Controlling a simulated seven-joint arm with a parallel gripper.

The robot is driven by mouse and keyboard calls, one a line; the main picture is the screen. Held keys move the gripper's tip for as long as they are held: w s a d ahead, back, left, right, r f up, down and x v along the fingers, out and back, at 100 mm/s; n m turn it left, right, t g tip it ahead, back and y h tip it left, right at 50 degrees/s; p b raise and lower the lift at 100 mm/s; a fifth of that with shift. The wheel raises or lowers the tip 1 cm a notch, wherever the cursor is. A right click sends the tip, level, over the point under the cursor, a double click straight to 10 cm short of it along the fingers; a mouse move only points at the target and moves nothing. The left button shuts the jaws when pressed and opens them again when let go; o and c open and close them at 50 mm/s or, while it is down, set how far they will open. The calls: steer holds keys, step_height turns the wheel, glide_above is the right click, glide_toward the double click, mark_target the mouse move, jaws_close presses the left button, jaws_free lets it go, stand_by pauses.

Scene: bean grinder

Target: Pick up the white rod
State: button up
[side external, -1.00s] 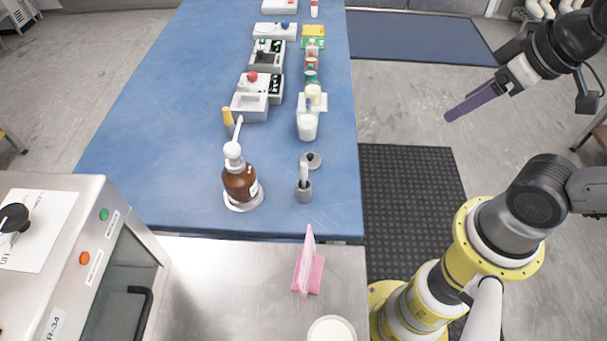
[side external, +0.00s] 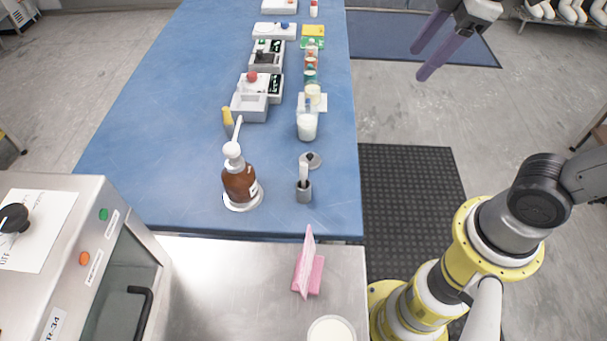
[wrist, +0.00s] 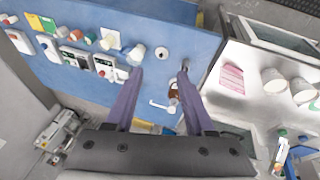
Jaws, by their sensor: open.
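A white rod (side external: 304,172) stands upright in a small grey cup (side external: 304,192) near the front edge of the blue table. In the wrist view the grey cup (wrist: 185,63) shows just beyond the tip of the right finger; the rod is hard to make out there. My gripper (side external: 419,63) has two long purple fingers, apart and empty. It hangs high to the right of the table, over the floor. In the wrist view my gripper (wrist: 160,73) points toward the table with nothing between its fingers.
A white container (side external: 307,127) and several small devices stand farther back. A pink holder (side external: 308,274) sits on the metal counter in front.

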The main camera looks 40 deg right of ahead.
steer(key=w+a+f+n+g, duration=0.3)
steer(key=w+a+n, duration=0.3)
steer(key=w+a, duration=0.2)
steer(key=n+g, duration=0.1)
steer(key=n, duration=0.1)
glide_above(303, 165)
step_height(303, 165, down, 6)
steer(key=shift+h, duration=0.3)
step_height(303, 165, down, 14)
steer(key=shift+d+r, duration=0.1)
steer(key=shift+r, duration=0.15)
jaws_close()
